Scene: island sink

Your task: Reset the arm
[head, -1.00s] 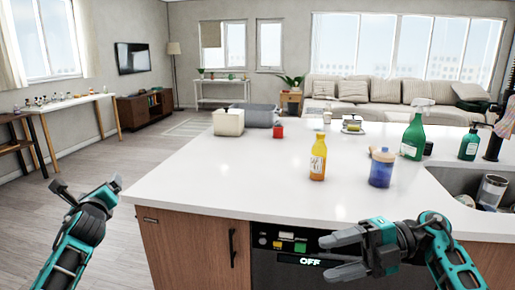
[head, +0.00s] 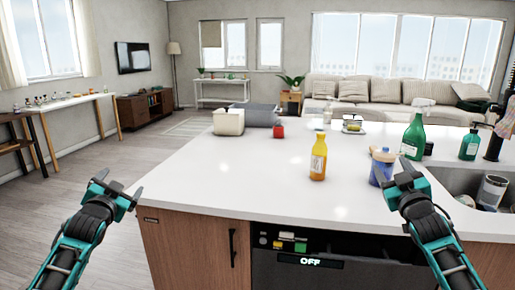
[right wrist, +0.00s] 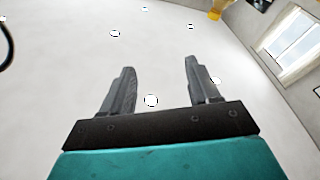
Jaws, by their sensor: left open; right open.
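My left gripper (head: 120,184) is open and empty in the head view, in the air left of the island's near left corner. My right gripper (head: 391,167) is open and points upward, in front of the right part of the island. It overlaps the blue jar in the picture; whether they touch cannot be told. In the right wrist view its two fingers (right wrist: 160,68) stand apart with nothing between them, against a pale surface with small round lights.
On the white island (head: 240,185) stand a yellow bottle (head: 318,158), a blue jar (head: 381,166) partly hidden by my right gripper, and a green spray bottle (head: 412,138). A sink (head: 455,181) is at the right. Below the top, a dishwasher (head: 310,275) shows "OFF". The counter's left middle is clear.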

